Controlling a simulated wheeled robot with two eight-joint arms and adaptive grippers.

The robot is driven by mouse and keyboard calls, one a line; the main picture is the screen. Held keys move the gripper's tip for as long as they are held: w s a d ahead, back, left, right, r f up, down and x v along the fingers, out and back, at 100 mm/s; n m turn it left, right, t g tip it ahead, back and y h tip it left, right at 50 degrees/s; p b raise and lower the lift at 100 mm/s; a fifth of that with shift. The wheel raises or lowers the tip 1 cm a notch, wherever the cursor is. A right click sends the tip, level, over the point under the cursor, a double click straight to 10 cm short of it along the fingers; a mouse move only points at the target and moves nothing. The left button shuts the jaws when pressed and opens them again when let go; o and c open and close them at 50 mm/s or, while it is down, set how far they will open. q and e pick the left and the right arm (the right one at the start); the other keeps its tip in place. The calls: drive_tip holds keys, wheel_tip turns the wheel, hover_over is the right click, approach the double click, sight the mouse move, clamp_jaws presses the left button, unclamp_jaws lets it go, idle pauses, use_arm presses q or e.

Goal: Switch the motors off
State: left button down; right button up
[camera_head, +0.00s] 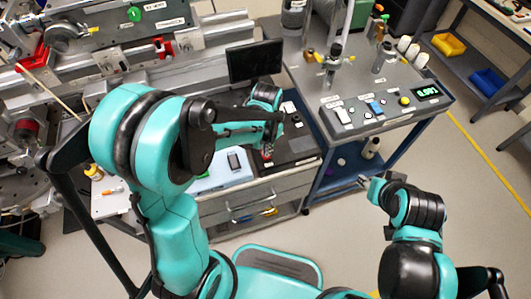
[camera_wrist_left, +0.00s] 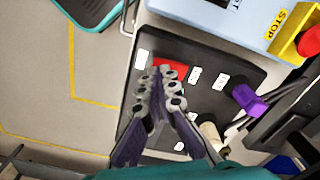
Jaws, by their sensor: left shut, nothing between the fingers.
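A dark control panel (camera_wrist_left: 152,48) with several white labels fills the middle of the left wrist view. A red switch (camera_wrist_left: 163,66) on it is partly hidden behind my left fingertips. My left gripper (camera_wrist_left: 171,86) is shut and empty, its tips at or just above the switch; contact cannot be told. In the head view my left gripper (camera_head: 267,155) points down over this panel on the bench. My right gripper (camera_head: 365,182) is apart from it, over the floor at the right, too small to tell if open. Whether the switch is on or off cannot be seen.
A purple knob (camera_wrist_left: 249,99) and a pale knob (camera_wrist_left: 212,131) stand near the fingers. A light blue box with a STOP label and red button (camera_wrist_left: 309,42) borders the panel. A monitor (camera_head: 254,61) stands behind. A cart with a green display (camera_head: 427,91) is right.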

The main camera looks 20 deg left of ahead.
use_arm(q)
drive_tip(key=shift+f+b, duration=0.75)
drive_tip(key=shift+f, duration=0.2)
drive_tip(key=shift+r, duration=0.1)
wheel_tip(320, 180, up, 7)
drive_tip(key=p, duration=0.5)
idle(0.5)
idle(0.5)
drive_tip(key=s+a+r+n+t, duration=0.2)
drive_tip(key=s+r+t, duration=0.1)
drive_tip(key=s+r, duration=0.2)
drive_tip(key=s+a+r+n+t+b, duration=0.1)
drive_tip(key=s+a+r+n+t, duration=0.1)
drive_tip(key=s+r+n+t, duration=0.1)
wheel_tip(320, 180, up, 2)
drive_tip(key=shift+s+a+r+t, duration=0.1)
drive_tip(key=shift+s+a+t, duration=0.4)
drive_tip(key=shift+s, duration=0.65)
